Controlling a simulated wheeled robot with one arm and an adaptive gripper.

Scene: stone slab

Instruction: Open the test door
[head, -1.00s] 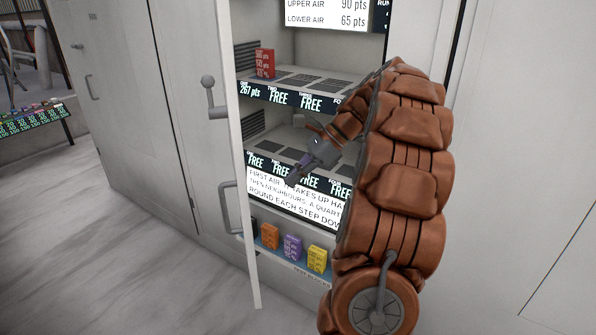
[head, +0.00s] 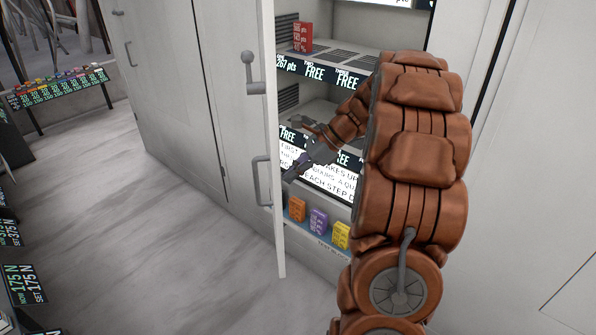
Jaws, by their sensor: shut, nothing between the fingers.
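The test door (head: 270,130) is a tall white panel of the cabinet, seen nearly edge-on. It stands open, and the lit shelves show to its right. A grey bar handle (head: 258,181) and a grey lever latch (head: 251,75) are on its outer side, facing left. My gripper (head: 290,176) is shut and empty, just right of the door's edge on its inner side, in front of a white text panel (head: 335,180). I cannot tell whether its fingertips touch the door. My brown segmented arm hides the right part of the shelves.
A red block (head: 302,37) stands on the upper shelf. Orange (head: 297,209), purple (head: 318,220) and yellow (head: 341,234) blocks stand on the bottom shelf. A low table (head: 60,88) with several coloured pieces stands far left. The floor (head: 150,240) left of the door is clear.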

